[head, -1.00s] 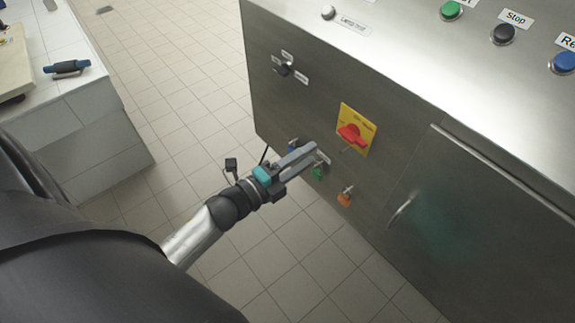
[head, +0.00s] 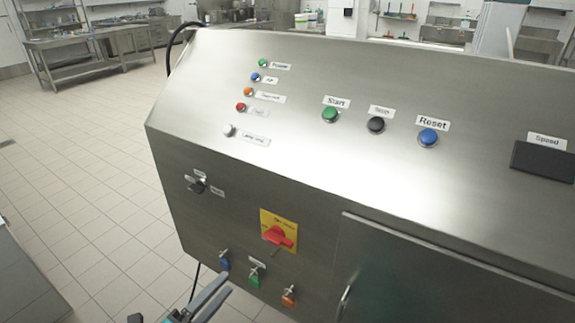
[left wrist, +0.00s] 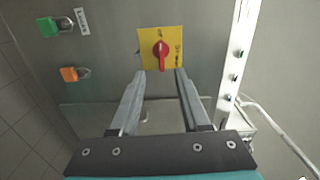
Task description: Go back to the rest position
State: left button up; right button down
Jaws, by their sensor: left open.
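My left gripper (head: 212,296) shows at the bottom edge of the head view, in front of the steel machine's front panel and just below the padlocks. In the left wrist view its two fingers (left wrist: 160,78) are spread apart with nothing between them. Beyond the fingertips is the red rotary switch (left wrist: 160,52) on its yellow plate; in the head view the switch (head: 279,236) is above right of the gripper. My right gripper is in neither view.
Blue (head: 225,264), green (head: 254,279) and orange (head: 288,299) padlocks hang on the front panel near my left gripper. A cabinet door (head: 420,270) with a handle is to the right. Buttons, including green Start (head: 331,114), sit on the sloped top. Tiled floor (head: 80,190) is clear at left.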

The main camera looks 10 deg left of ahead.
pick_arm(q)
jog(key=s+a+f+n+g+y, duration=0.1)
jog(key=s+f+n+g+y, duration=0.35)
jog(key=f, duration=0.85)
jog(key=s+a+f+n+g+y, duration=0.15)
jog(key=s+f+n, duration=0.5)
jog(key=f, duration=0.65)
jog(key=s+d+f+n+g, duration=0.2)
jog(key=s+f+n+g, duration=0.2)
jog(key=s, duration=0.6)
jog(key=s+d+f+n+g, duration=0.2)
jog(key=s+f+n+g, duration=0.2)
jog(key=s+f, duration=0.5)
jog(key=s+g, duration=0.2)
jog(key=shift+s+d+f, duration=0.3)
jog(key=shift+d, duration=0.1)
